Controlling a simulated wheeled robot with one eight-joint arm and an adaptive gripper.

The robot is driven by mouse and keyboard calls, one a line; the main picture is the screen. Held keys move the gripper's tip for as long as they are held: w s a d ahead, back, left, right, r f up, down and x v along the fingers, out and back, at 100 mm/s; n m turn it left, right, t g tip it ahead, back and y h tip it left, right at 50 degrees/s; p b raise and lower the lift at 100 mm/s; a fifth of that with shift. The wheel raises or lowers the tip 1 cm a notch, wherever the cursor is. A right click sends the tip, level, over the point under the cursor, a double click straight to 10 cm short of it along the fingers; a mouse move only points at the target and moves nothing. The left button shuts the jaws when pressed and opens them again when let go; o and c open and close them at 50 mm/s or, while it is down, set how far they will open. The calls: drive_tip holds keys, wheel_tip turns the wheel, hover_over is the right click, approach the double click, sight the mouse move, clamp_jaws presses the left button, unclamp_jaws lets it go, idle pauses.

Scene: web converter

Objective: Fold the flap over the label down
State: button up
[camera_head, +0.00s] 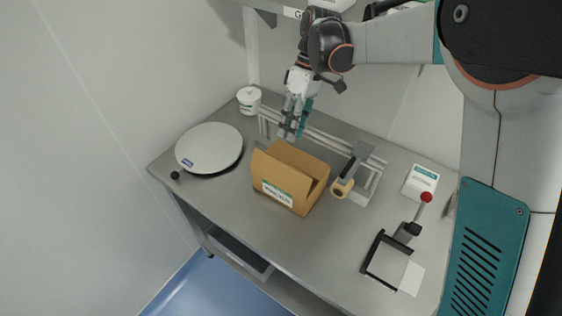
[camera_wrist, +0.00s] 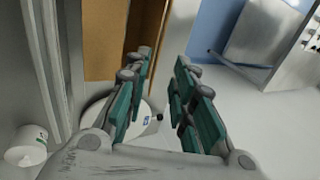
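A brown cardboard box (camera_head: 318,167) stands on the grey table in the head view. A white and green label (camera_head: 277,193) is on its front face. Flaps stand up around its top, and part of the opening shows at the right. I cannot clearly separate the flap over the label from the box wall. My gripper (camera_head: 292,128) is above the back left of the box, pointing down. In the wrist view its teal-padded fingers (camera_wrist: 160,105) are apart with nothing between them. Brown cardboard (camera_wrist: 105,35) shows beyond the fingers; the label is not visible there.
A round white scale plate (camera_head: 208,146) lies left of the box, with a white tub (camera_head: 249,99) behind it. A metal rail frame with a tape dispenser (camera_head: 345,182) stands close behind and right. A black bracket (camera_head: 384,258) and white carton (camera_head: 421,181) are further right. Table in front is clear.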

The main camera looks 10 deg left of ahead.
sight(281, 167)
drive_tip(key=b+x, duration=0.1)
drive_tip(key=x, duration=1.1)
drive_tip(key=shift+s+a+f+b, duration=0.15)
drive_tip(key=shift+f+b, duration=0.15)
drive_tip(key=shift+f, duration=0.05)
clamp_jaws()
